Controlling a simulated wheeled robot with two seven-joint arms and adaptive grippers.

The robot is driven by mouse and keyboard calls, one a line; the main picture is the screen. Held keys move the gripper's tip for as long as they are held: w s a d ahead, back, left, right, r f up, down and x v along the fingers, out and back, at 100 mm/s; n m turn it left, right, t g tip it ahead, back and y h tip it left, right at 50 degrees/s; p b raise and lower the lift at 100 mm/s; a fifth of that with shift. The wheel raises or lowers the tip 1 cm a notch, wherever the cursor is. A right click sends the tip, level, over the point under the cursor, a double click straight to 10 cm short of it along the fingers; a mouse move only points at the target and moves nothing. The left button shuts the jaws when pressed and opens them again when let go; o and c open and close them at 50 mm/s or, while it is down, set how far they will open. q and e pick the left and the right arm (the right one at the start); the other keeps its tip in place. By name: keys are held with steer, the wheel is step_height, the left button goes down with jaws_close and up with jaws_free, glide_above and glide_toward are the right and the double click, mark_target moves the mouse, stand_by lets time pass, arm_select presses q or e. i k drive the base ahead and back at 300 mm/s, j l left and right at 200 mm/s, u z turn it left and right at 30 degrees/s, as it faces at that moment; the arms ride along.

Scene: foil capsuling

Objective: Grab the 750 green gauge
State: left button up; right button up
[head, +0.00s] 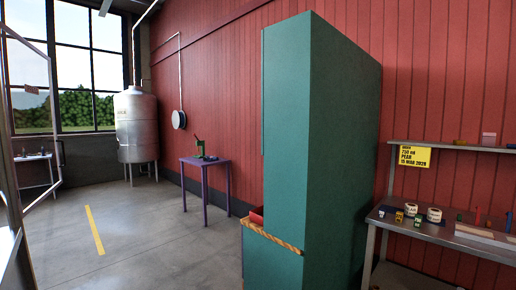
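A metal bench (405,234) at the right edge holds several small items. Among them are a small yellow block (399,216) and a darker yellow-green block (418,221), both too small to read. A small green piece (459,216) stands farther right on the bench. I cannot tell which of these, if any, is the 750 green gauge. A yellow sign (414,156) above the bench reads 750 ml, PEAR and a March date. Neither of my grippers is in view.
A tall teal cabinet (335,150) stands between me and the bench's left side. A purple table (205,163) with a green device (202,150) stands by the red wall. A steel tank (136,125) is at the back left.

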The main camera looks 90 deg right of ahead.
mark_target(418, 219)
steer(key=k+l+z, duration=0.15)
steer(key=z, duration=0.35)
steer(key=l+z, duration=0.25)
steer(key=z, duration=0.2)
steer(key=k+l+z, duration=0.1)
steer(key=l+z, duration=0.2)
steer(key=z, duration=0.2)
steer(key=l+z, duration=0.25)
steer(key=z, duration=0.2)
steer(key=l+z, duration=0.3)
steer(key=z, duration=0.2)
steer(key=i+l+z, duration=0.1)
steer(key=z, duration=0.35)
steer(key=i+l+z, duration=0.15)
steer(key=l+z, duration=0.15)
steer(key=z, duration=0.2)
steer(key=i+l+z, duration=0.15)
steer(key=z, duration=0.35)
